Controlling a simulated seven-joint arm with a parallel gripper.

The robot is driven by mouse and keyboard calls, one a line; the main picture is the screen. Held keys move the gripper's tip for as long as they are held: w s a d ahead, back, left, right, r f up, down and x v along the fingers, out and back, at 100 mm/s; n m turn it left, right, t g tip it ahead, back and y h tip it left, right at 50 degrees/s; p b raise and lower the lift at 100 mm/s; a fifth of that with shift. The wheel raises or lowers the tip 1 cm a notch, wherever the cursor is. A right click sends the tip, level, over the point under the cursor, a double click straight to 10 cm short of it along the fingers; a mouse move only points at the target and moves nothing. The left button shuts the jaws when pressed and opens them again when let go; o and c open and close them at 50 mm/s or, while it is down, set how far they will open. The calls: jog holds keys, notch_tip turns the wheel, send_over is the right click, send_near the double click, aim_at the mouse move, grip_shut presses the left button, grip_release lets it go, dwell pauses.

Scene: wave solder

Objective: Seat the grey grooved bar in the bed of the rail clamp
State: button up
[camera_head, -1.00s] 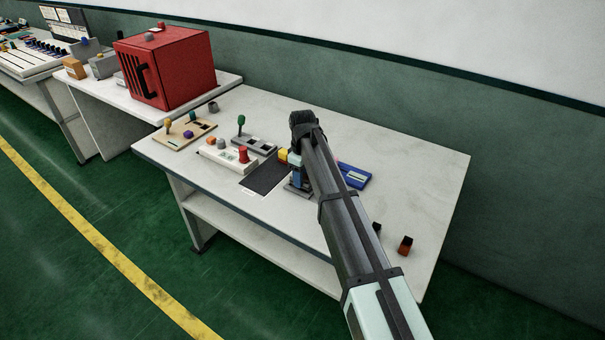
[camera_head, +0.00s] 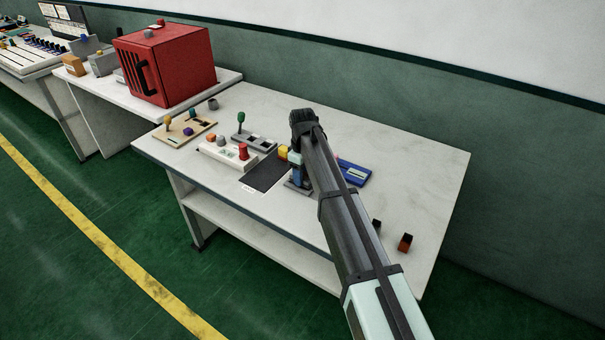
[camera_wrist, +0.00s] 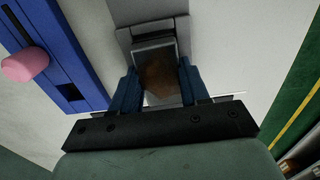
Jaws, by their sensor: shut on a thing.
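My gripper (camera_wrist: 160,84) points down at the bench, its two blue fingers shut on a grey-edged piece with a brownish face (camera_wrist: 160,76), which I take to be the grey grooved bar. No groove can be made out on it. In the head view my gripper (camera_head: 297,175) is low over a grey fixture (camera_head: 299,189), apparently the rail clamp, close beside the dark mat. A grey part of that fixture (camera_wrist: 150,12) also shows beyond the fingers in the wrist view. The clamp's bed is hidden, and I cannot tell whether the bar touches it.
A blue panel (camera_head: 355,173) lies right of the gripper; its pink knob (camera_wrist: 25,66) stands up. A dark mat (camera_head: 266,174), a white switch box (camera_head: 227,154) and a yellow block (camera_head: 283,153) are to the left. A brown block (camera_head: 405,243) stands near the right edge. The back right is clear.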

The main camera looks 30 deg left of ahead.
jog(key=shift+f, duration=0.45)
dwell(0.4)
jog(key=o, duration=1.4)
jog(key=shift+s, duration=0.1)
jog(key=shift+c, duration=0.2)
notch_tip(320, 180, up, 14)
